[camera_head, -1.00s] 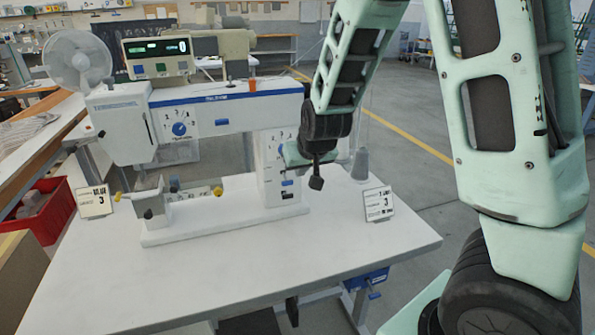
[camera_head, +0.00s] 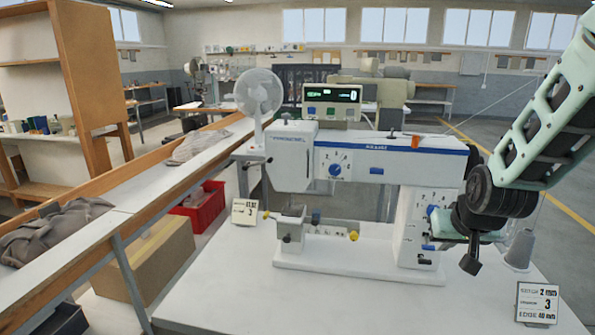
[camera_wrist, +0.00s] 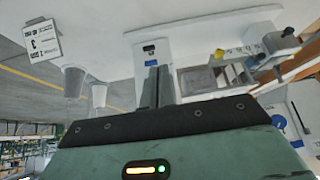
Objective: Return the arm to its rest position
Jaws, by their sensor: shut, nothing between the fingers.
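My gripper (camera_head: 470,264) hangs from my mint-green arm at the right of the head view.
The white table (camera_head: 230,290) carries the press, a card (camera_head: 537,302) at right, a card (camera_head: 244,212) at left and a pale cone (camera_head: 520,250) near my gripper. A fan (camera_head: 258,93) stands behind. A red bin (camera_head: 200,207) and cardboard box (camera_head: 160,255) sit left.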

